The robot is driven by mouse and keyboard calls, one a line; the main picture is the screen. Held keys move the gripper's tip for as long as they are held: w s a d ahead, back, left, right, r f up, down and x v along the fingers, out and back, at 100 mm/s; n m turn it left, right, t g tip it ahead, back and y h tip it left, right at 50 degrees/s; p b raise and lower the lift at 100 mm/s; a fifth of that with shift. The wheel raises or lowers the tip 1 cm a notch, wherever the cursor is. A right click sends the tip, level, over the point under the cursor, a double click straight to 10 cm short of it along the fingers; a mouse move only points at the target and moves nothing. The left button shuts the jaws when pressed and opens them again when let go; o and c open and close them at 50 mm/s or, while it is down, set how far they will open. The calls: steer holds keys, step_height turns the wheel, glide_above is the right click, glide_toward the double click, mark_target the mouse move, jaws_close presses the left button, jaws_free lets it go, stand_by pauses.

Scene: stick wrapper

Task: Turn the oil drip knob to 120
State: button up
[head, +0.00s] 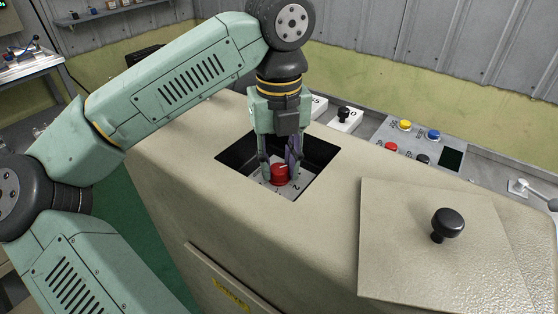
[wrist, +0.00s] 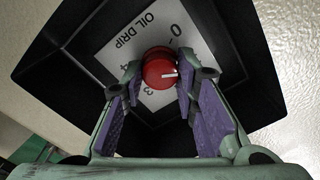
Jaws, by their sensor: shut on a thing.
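The oil drip knob is a red round knob (head: 280,173) with a white pointer line, set in a square recess in the top of the beige machine. In the wrist view the knob (wrist: 160,68) sits between my two fingers, and its white line points to the right. Around it is a white plate (wrist: 130,50) reading "OIL DRIP" with numbers, partly hidden by the knob and fingers. My gripper (head: 279,172) reaches straight down into the recess and is shut on the knob. It also shows in the wrist view (wrist: 157,78), with purple pads on both sides.
The recess has dark walls (head: 237,160) close around my fingers. A beige lid (head: 400,240) with a black knob handle lies on the machine top at right. A control panel (head: 415,140) with several coloured buttons stands behind the machine.

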jaws_close()
steer(key=shift+m, duration=0.3)
steer(key=shift+f+m+b, duration=0.15)
steer(key=shift+m+b, duration=0.65)
steer(key=shift+b, duration=0.1)
steer(key=m+b, duration=0.1)
steer(key=m, duration=0.1)
steer(key=shift+m, duration=0.4)
steer(key=m+b, duration=0.1)
steer(key=m, duration=0.2)
steer(key=shift+m+b, duration=0.35)
steer(key=shift+m, duration=1.55)
steer(key=shift+r, duration=0.2)
